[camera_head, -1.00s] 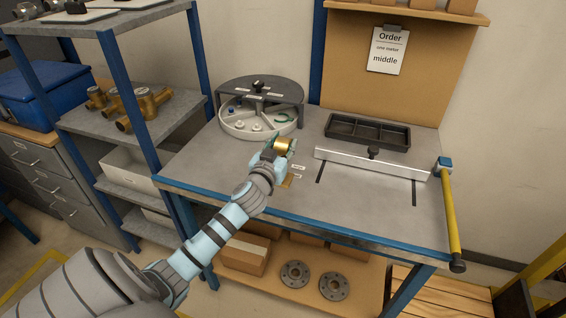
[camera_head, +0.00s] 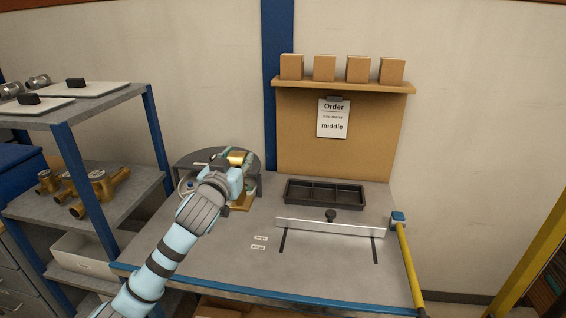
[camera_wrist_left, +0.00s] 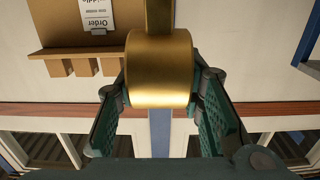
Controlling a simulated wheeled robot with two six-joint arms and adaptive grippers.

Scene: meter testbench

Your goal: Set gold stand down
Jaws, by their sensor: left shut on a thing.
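My left gripper (camera_head: 236,165) is shut on the gold stand. The stand's gold cylinder (camera_head: 238,157) shows at the fingers, and a flat gold part (camera_head: 243,204) shows below, in front of the round grey sorter. In the left wrist view the fingers (camera_wrist_left: 160,95) press both sides of the gold cylinder (camera_wrist_left: 160,70), and a narrower gold stem (camera_wrist_left: 159,15) runs from it to the top edge. That view is upside down. The gripper and wrist hide the stand's middle. I cannot tell whether its foot touches the bench. My right gripper is out of view.
The round sorter (camera_head: 190,160) is behind my left gripper. A black divided tray (camera_head: 325,193) and a metal rail (camera_head: 330,227) lie to the right on the bench (camera_head: 190,262). Two small labels (camera_head: 260,239) lie in front. A shelf with brass fittings (camera_head: 100,190) stands left.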

